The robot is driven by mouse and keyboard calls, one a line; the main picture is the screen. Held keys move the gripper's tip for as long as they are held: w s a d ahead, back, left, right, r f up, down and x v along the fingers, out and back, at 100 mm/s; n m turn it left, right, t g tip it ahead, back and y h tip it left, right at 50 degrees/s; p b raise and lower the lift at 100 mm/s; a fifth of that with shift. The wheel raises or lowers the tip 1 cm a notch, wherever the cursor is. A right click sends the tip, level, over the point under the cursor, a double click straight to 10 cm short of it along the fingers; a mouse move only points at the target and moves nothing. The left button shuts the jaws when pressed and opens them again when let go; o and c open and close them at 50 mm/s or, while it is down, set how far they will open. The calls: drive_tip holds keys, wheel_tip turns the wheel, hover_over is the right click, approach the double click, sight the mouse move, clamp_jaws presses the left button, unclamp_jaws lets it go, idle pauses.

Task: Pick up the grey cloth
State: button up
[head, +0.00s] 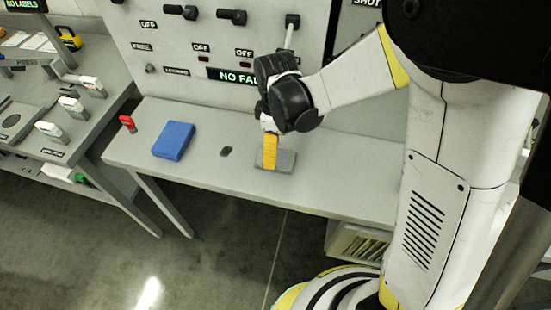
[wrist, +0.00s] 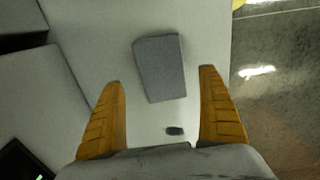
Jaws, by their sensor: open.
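The grey cloth (head: 287,160) looks like a flat, folded rectangular pad lying on the light grey bench. In the wrist view the cloth (wrist: 160,62) lies slightly tilted, beyond and between my two yellow fingers. My gripper (head: 270,167) points down over the cloth in the head view, and a yellow finger hides part of it. In the wrist view my gripper (wrist: 160,78) is open, with nothing between its fingers. Whether the fingertips touch the cloth or the bench is hard to tell.
A small dark piece (head: 226,151) lies between the blue pad and the cloth. A panel with knobs (head: 232,65) stands behind.

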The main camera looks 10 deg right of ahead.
drive_tip(key=f+b, duration=0.1)
drive_tip(key=f, duration=0.3)
drive_tip(key=shift+s+f+b, duration=0.2)
drive_tip(key=shift+f+b, duration=0.1)
drive_tip(key=shift+b, duration=0.1)
drive_tip(key=shift+r, duration=0.1)
drive_tip(key=shift+c, duration=0.3)
drive_tip(key=c, duration=1.1)
drive_tip(key=shift+r, duration=0.1)
drive_tip(key=shift+r+p, duration=0.45)
drive_tip(key=shift+r, duration=0.1)
drive_tip(key=r, duration=0.1)
drive_tip(key=r+p, duration=0.1)
drive_tip(key=d+r, duration=0.1)
drive_tip(key=r, duration=0.1)
drive_tip(key=shift+s+p, duration=0.25)
drive_tip(key=shift+p, duration=0.15)
drive_tip(key=s+d+r+p, duration=0.3)
drive_tip(key=s+d+r, duration=0.1)
drive_tip(key=d, duration=0.5)
drive_tip(key=shift+s+d+r, duration=0.25)
drive_tip(key=shift+d+r, duration=0.05)
drive_tip(key=shift+r, duration=0.6)
